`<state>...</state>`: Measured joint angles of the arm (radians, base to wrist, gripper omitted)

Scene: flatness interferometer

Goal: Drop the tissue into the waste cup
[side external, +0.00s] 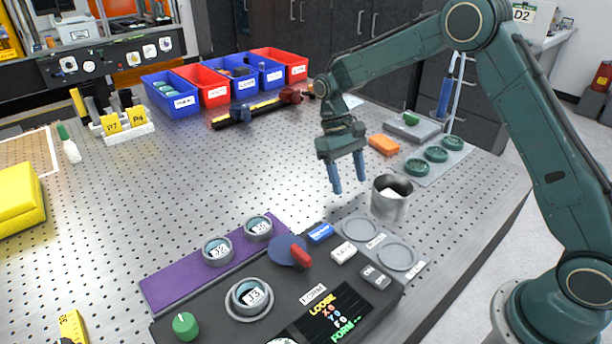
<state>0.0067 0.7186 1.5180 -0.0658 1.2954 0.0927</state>
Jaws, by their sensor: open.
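The waste cup (389,208) is a grey metal cylinder standing upright on the perforated table, right of the middle of the view. A white piece, which looks like the tissue (393,192), shows inside its mouth; how deep it lies is hard to tell. My gripper (349,186) points down with its two blue fingers apart and nothing visible between them. It hangs above the table, just left of the cup in the picture and apart from it.
The black instrument panel (300,300) with round grey holders is in front of the cup. An orange block (384,145) and a tray with green discs (436,154) lie behind it. Blue and red bins (215,92) stand farther back. The table's middle left is clear.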

